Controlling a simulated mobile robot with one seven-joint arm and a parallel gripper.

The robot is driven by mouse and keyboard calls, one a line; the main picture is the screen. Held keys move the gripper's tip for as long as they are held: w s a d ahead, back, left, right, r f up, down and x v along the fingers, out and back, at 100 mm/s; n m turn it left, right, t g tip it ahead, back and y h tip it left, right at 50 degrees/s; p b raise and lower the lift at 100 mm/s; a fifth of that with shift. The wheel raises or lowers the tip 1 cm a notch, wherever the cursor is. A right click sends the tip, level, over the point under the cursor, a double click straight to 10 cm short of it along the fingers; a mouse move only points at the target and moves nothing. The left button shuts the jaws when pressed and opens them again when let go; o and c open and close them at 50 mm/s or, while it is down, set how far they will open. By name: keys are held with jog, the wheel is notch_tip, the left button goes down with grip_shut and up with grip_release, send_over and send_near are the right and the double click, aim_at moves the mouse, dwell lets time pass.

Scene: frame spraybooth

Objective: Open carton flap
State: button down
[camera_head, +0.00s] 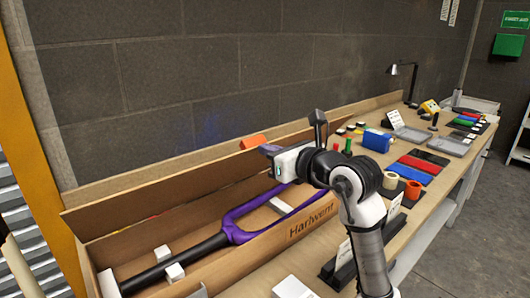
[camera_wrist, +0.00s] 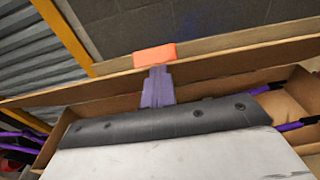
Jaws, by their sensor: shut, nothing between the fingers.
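A long brown carton (camera_head: 310,226) lies open along the bench and holds a purple and black bicycle fork (camera_head: 240,228). Its long back flap (camera_head: 130,206) stands up, leaning towards the wall; it also crosses the wrist view (camera_wrist: 220,72). An orange block (camera_head: 254,141) shows at the flap's top edge, and in the wrist view (camera_wrist: 155,55) just beyond my fingertips. My gripper (camera_head: 268,149) is shut and empty, above the carton near the flap. In the wrist view, its fingers (camera_wrist: 158,85) overlap the flap; I cannot tell whether they touch it.
White foam blocks (camera_head: 175,272) lie in the carton around the fork. To the right, the bench (camera_head: 398,230) holds a blue box (camera_head: 376,140), red and blue mats, tape rolls (camera_head: 412,190), grey trays and a lamp (camera_head: 402,72). A dark block wall (camera_head: 200,70) stands behind the carton.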

aim_at(255, 137)
jog(key=w+a+r+g+p, duration=0.1)
jog(key=w+a+r+g+h+p, duration=0.1)
jog(key=w+r+p, duration=0.1)
jog(key=w+a+r+h+p, duration=0.1)
jog(key=p, duration=0.1)
jog(key=shift+w+r+g, duration=0.15)
jog(key=shift+r+g, duration=0.25)
jog(key=w+a+r, duration=0.1)
jog(key=w+a, duration=0.3)
jog(key=w, duration=0.2)
jog(key=shift+a+r+p, duration=0.2)
jog(key=shift+r+p, duration=0.1)
jog(key=shift+r, duration=0.05)
jog(key=shift+s+d, duration=0.1)
